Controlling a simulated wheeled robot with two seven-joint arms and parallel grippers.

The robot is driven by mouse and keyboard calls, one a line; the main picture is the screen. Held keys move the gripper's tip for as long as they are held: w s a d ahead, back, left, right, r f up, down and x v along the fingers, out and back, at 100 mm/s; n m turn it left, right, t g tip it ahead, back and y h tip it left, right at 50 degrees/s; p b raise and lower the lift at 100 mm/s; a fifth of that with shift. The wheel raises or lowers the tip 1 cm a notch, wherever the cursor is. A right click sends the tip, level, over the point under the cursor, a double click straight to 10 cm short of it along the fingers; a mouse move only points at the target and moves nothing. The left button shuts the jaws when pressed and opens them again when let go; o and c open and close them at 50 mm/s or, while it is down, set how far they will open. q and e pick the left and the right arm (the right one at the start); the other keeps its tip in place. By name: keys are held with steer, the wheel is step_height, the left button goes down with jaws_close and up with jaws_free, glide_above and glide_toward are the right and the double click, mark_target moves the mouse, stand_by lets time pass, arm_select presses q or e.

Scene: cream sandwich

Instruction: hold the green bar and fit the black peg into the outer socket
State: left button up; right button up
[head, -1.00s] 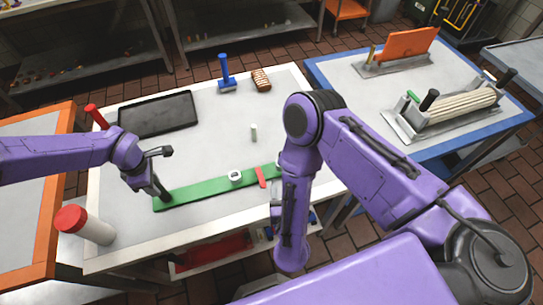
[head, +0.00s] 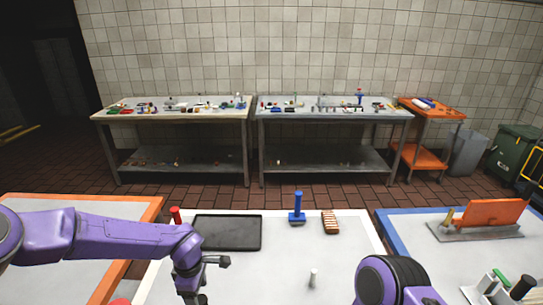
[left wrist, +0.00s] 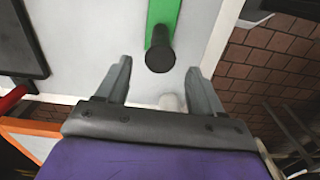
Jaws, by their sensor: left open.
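The green bar (left wrist: 165,12) lies on the white worktop in the left wrist view. A black peg (left wrist: 159,50) shows nearly end-on at the bar's near end; I cannot tell whether it stands in the bar. My left gripper (left wrist: 159,68) is open, with its fingers on either side of the peg and apart from it. It also shows at the lower edge of the head view (head: 212,281). The outer socket is not visible in either current view. My right gripper is outside both views; only part of the right arm shows.
On the worktop are a black tray (head: 228,232), a blue-handled tool (head: 297,210), a brown striped block (head: 330,222) and a small pale cylinder (head: 314,278). A blue-edged table (head: 400,228) adjoins at right.

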arm_select(q)
steer(key=shift+r, duration=1.05)
steer(key=o, duration=0.6)
steer(key=shift+c, duration=0.2)
